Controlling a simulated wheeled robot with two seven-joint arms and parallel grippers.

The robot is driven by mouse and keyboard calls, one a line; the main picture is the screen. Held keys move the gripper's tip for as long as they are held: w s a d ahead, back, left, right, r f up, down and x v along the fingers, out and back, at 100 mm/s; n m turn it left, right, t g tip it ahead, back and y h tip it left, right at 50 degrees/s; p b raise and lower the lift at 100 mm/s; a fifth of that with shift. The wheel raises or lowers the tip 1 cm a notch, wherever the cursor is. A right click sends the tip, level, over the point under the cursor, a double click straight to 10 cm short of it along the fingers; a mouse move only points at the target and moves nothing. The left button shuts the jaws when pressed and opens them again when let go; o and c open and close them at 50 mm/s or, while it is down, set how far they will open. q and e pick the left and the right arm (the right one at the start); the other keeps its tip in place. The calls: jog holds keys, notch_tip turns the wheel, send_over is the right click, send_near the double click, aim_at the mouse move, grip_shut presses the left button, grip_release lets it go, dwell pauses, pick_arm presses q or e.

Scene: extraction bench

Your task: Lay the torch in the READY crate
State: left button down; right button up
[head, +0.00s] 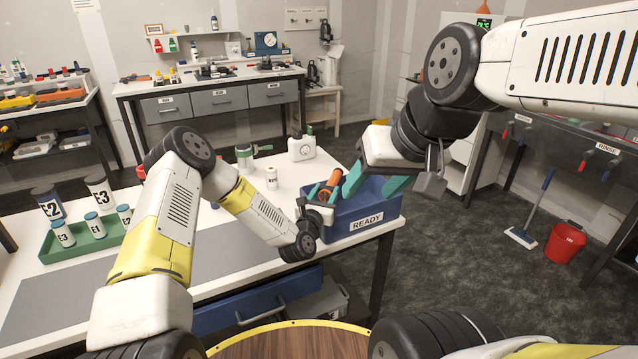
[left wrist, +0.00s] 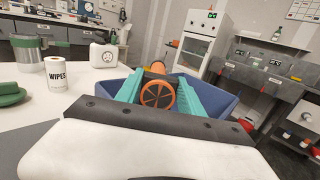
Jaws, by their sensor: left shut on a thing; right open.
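The torch (head: 330,184), orange and black, is held between the teal fingers of my left gripper (head: 324,190), at the left side of the blue READY crate (head: 346,226). In the left wrist view the torch's round orange end (left wrist: 157,95) faces the camera, with the crate wall (left wrist: 222,100) around the fingers. I cannot tell whether the torch touches the crate floor. My right gripper (head: 374,184) is open and empty over the crate's right part. The crate's inside is largely hidden by the grippers.
The wipes tub (head: 271,177), white jug (head: 302,148) and green-handled mug (head: 245,157) stand behind and left of the crate. A green tray (head: 75,243) with several containers is at left. The grey mat (head: 150,285) is bare. The crate sits near the bench's right edge.

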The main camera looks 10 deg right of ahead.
pick_arm(q)
jog(key=c, duration=0.7)
grip_release()
